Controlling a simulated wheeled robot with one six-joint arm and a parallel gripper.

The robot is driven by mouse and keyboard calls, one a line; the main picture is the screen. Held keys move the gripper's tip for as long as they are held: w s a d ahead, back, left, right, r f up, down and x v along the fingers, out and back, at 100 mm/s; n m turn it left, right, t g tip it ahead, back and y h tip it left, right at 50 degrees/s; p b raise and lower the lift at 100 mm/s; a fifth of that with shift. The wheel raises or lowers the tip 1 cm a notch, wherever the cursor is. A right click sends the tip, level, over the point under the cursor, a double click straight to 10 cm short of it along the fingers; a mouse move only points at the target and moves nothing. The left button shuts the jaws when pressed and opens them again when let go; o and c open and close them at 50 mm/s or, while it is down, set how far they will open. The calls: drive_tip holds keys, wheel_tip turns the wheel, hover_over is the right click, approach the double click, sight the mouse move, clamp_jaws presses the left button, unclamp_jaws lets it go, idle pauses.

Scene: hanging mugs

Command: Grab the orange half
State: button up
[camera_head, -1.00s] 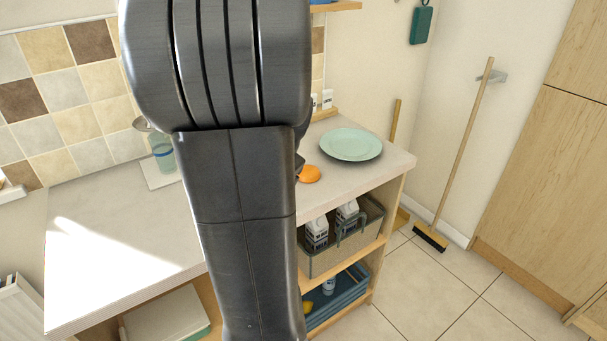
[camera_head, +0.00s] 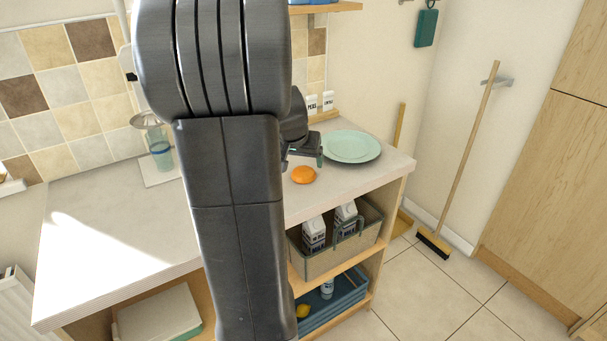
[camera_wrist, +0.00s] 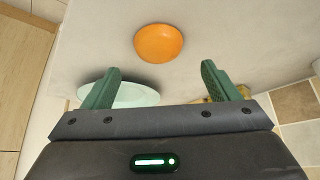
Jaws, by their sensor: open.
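The orange half (camera_head: 303,174) lies on the white countertop (camera_head: 110,225), in front of the plate in the head view. It also shows in the wrist view as an orange dome (camera_wrist: 159,43), beyond the fingertips and roughly centred between them. My gripper (camera_head: 306,153) is just behind the orange half in the head view, partly hidden by my arm. In the wrist view its two green fingers (camera_wrist: 160,80) are spread wide with nothing between them. The orange half is apart from both fingers.
A pale green plate (camera_head: 352,146) stands on the counter right of my gripper; in the wrist view the plate (camera_wrist: 135,96) lies behind the left finger. A glass (camera_head: 160,152) stands at the back left. A basket with cartons (camera_head: 325,258) sits on the shelf below. The counter's left part is clear.

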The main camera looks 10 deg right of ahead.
sight(303, 169)
drive_tip(key=shift+x, duration=2.85)
drive_tip(key=shift+d, duration=0.1)
drive_tip(key=shift+c, duration=0.2)
drive_tip(key=shift+r, duration=0.1)
drive_tip(key=c, duration=1)
